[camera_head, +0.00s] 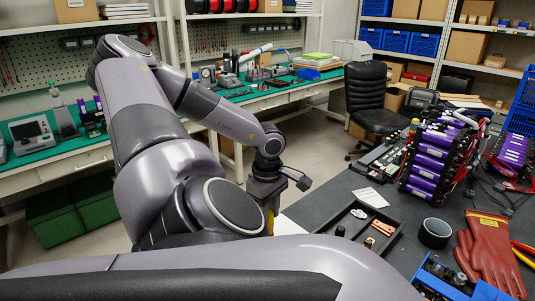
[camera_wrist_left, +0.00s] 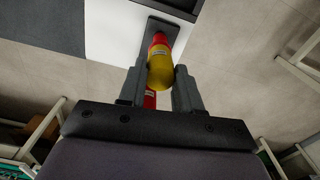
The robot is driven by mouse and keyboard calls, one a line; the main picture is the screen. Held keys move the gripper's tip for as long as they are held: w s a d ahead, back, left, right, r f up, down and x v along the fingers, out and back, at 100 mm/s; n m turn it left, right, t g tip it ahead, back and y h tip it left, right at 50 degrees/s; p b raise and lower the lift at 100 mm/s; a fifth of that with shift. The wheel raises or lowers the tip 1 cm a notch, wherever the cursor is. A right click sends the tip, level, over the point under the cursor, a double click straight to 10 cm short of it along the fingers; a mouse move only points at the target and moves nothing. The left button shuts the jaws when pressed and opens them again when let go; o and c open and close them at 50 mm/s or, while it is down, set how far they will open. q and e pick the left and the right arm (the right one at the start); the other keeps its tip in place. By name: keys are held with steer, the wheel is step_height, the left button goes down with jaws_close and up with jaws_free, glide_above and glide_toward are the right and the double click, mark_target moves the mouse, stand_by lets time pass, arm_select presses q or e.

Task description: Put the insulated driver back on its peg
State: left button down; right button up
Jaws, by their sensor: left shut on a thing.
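The insulated driver (camera_wrist_left: 160,72), yellow with red parts, is between the two fingers of my left gripper (camera_wrist_left: 159,88) in the left wrist view. The gripper is shut on it. The driver's red end points away from the gripper and overlaps a dark strip (camera_wrist_left: 167,27) in the picture; I cannot tell whether they touch. In the head view my left gripper (camera_head: 267,196) points down left of the dark bench, with a bit of yellow below it. I cannot make out the peg clearly. My right gripper is out of view.
The dark bench (camera_head: 345,181) carries a black tray (camera_head: 335,214) of small parts, a dark cup (camera_head: 435,233), red gloves (camera_head: 489,251) and a purple battery module (camera_head: 437,158). A black chair (camera_head: 372,98) stands behind. Floor is open left of the bench.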

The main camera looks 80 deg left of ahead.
arm_select(q)
steer(key=shift+f, duration=0.25)
steer(key=c, duration=0.7)
jaws_free()
step_height(320, 180, up, 6)
steer(key=p, duration=0.4)
steer(key=shift+r+p, duration=0.15)
steer(key=shift+p, duration=0.2)
